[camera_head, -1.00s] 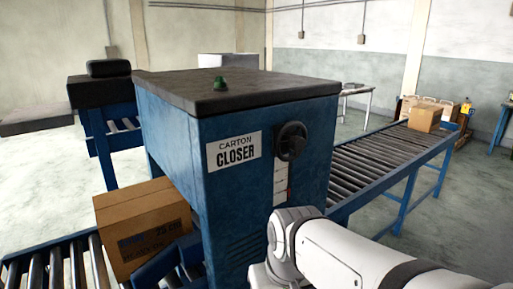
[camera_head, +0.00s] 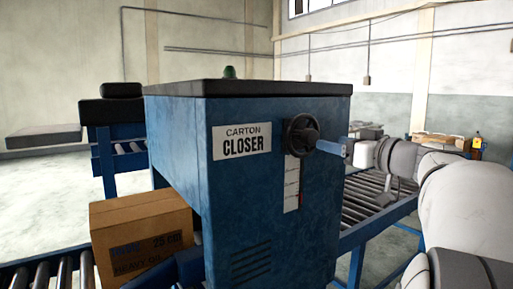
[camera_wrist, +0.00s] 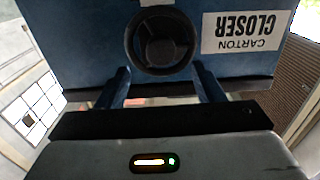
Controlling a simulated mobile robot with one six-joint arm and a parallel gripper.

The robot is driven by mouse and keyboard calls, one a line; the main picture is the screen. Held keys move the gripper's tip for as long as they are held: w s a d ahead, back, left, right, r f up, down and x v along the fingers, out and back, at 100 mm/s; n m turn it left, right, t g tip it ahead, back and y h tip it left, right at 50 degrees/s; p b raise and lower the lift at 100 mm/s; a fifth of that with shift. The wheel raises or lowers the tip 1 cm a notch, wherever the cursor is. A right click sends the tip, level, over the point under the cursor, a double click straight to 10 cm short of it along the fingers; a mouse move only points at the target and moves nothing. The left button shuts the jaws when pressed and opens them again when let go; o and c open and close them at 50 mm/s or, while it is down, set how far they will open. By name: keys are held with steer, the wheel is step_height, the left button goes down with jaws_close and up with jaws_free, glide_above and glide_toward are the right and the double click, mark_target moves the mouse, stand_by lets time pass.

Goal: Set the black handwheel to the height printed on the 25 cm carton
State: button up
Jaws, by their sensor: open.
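The black handwheel (camera_head: 301,134) is on the front of the blue carton closer (camera_head: 240,180), right of its label. A pale scale strip (camera_head: 292,183) with red marks runs below it; its figures are too small to read. The carton (camera_head: 140,236) marked "25 cm" sits on the rollers at the left. My gripper (camera_head: 326,146) is beside the wheel's right side in the head view. In the wrist view my open gripper (camera_wrist: 160,85) points at the handwheel (camera_wrist: 161,40), with its fingers apart below the wheel and nothing between them.
A roller conveyor (camera_head: 370,205) runs back on the right, behind my arm. More rollers (camera_head: 55,275) lie at the front left. The closer's dark top (camera_head: 250,88) carries a green knob (camera_head: 229,72).

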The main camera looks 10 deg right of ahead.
mark_target(313, 139)
steer(key=x, duration=0.7)
steer(key=shift+w+a+p, duration=0.1)
steer(key=shift+p, duration=0.3)
steer(key=shift+c, duration=0.2)
steer(key=shift+f, duration=0.1)
steer(key=c, duration=0.9)
